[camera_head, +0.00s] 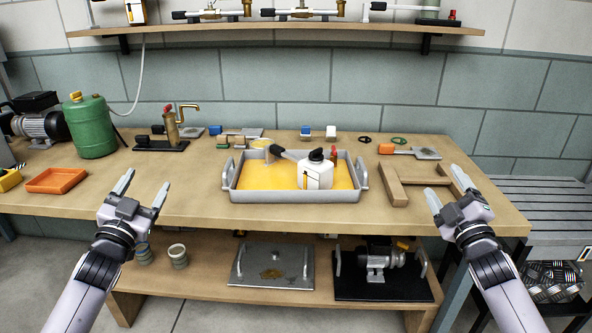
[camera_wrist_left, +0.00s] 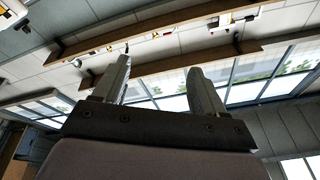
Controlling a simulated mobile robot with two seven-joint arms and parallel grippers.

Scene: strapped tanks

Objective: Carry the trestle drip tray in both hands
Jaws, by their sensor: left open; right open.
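The drip tray (camera_head: 293,197) is a grey metal tray with a handle at each end, sitting on the wooden bench. Its floor looks yellow, and a white canister (camera_head: 316,176) and a dark-handled tool stand or lie in it. My left gripper (camera_head: 141,188) is open and empty, to the left of the tray and apart from its left handle (camera_head: 227,173). My right gripper (camera_head: 446,188) is open and empty, to the right of the tray, beyond its right handle (camera_head: 361,173). In the left wrist view my left gripper's fingers (camera_wrist_left: 158,85) are apart with nothing between them.
A wooden frame piece (camera_head: 398,190) lies between the tray and my right gripper. An orange tray (camera_head: 56,181) and a green tank (camera_head: 90,126) stand at the left. A brass pump (camera_head: 171,130) and small parts lie behind.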

